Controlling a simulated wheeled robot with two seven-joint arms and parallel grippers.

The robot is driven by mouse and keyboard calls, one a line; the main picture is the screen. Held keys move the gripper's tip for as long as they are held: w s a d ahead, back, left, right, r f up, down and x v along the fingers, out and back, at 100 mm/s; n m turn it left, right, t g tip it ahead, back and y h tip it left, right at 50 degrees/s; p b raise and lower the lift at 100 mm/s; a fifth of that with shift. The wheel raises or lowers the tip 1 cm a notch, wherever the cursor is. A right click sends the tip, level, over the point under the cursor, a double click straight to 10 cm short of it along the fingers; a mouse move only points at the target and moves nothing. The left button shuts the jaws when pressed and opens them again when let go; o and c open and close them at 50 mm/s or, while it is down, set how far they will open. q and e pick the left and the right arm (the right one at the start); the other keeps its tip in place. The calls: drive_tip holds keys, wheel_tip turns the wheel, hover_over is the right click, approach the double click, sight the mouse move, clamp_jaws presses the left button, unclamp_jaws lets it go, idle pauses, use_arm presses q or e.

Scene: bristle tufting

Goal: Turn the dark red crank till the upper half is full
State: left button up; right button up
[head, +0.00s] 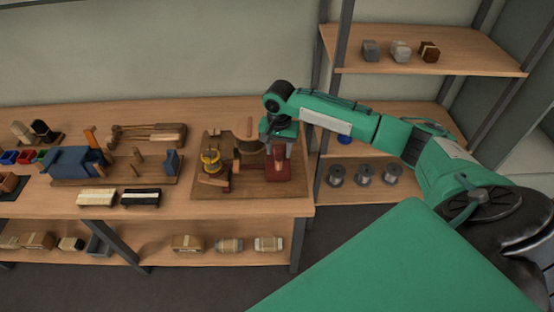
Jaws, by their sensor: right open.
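A winding fixture stands on a wooden base board (250,190) at the right end of the workbench. On it, a spool wound with yellow (211,160) stands at the left, with dark red parts (216,180) low beside it. A brown round part (249,146) stands behind, and a dark red upright piece (278,168) is at the right. I cannot tell which dark red part is the crank. My right gripper (278,148) points down at the upright piece, open; whether it touches is unclear. How full the spool's upper half is cannot be made out. My left gripper is out of view.
A blue clamp-like fixture (75,163) and two brushes (140,198) lie left on the workbench (200,115). Small coloured bins (25,157) are farther left. A rack at the right holds grey spools (364,175) and small blocks (400,50). Wrapped bundles lie on the lower shelf (210,258).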

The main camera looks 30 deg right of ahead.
sight(279, 158)
wheel_tip(279, 158, down, 7)
drive_tip(key=shift+r+p, duration=0.1)
drive_tip(key=shift+p, duration=0.55)
clamp_jaws()
